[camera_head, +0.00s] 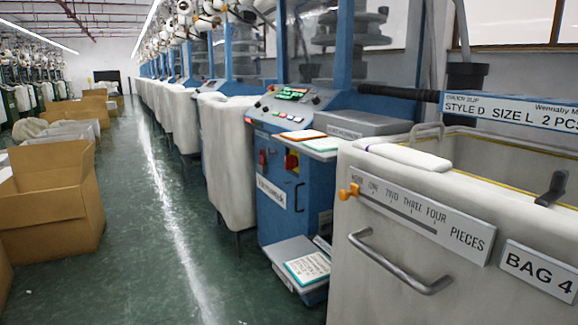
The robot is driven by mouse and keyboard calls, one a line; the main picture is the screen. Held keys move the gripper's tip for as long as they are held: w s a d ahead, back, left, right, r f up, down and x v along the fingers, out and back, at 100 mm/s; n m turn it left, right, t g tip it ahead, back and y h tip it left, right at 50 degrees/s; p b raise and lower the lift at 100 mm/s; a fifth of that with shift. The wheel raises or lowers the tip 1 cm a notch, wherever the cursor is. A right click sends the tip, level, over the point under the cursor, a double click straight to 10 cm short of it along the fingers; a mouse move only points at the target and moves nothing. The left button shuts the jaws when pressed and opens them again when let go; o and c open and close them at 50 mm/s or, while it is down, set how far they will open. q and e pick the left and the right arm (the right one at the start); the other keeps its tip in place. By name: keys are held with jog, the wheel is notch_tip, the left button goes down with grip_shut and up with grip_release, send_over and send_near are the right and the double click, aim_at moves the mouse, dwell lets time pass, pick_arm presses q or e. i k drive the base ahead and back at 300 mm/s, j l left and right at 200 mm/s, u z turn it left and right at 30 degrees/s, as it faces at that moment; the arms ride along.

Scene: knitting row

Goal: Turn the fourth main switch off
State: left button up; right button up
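A blue knitting machine (275,185) stands in the middle of the view, with a control panel (290,97) of coloured buttons on top. On its front is a red rotary switch on a yellow plate (291,161); its on or off position is too small to read. A smaller red part (262,158) sits to its left. More blue machines recede behind it, and their switches are hidden or too small to make out. No number on the machine is readable. Neither of my grippers is in view.
A pale bin marked BAG 4 (385,270) fills the right foreground, with a metal handle and an orange slider (348,192). A pale bag (228,160) hangs left of the machine. Cardboard boxes (60,195) line the left. The green aisle floor (150,230) between is clear.

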aim_at(291, 161)
jog(key=i+j, duration=0.3)
jog(key=i, duration=0.15)
jog(key=i+j+u, duration=0.1)
jog(key=i+j, duration=0.45)
jog(key=i, duration=0.3)
jog(key=i+j+u, duration=0.1)
jog(key=i+j, duration=0.15)
jog(key=i, duration=0.2)
jog(key=i+j, duration=0.2)
jog(key=i, duration=0.2)
jog(key=j+u, duration=0.05)
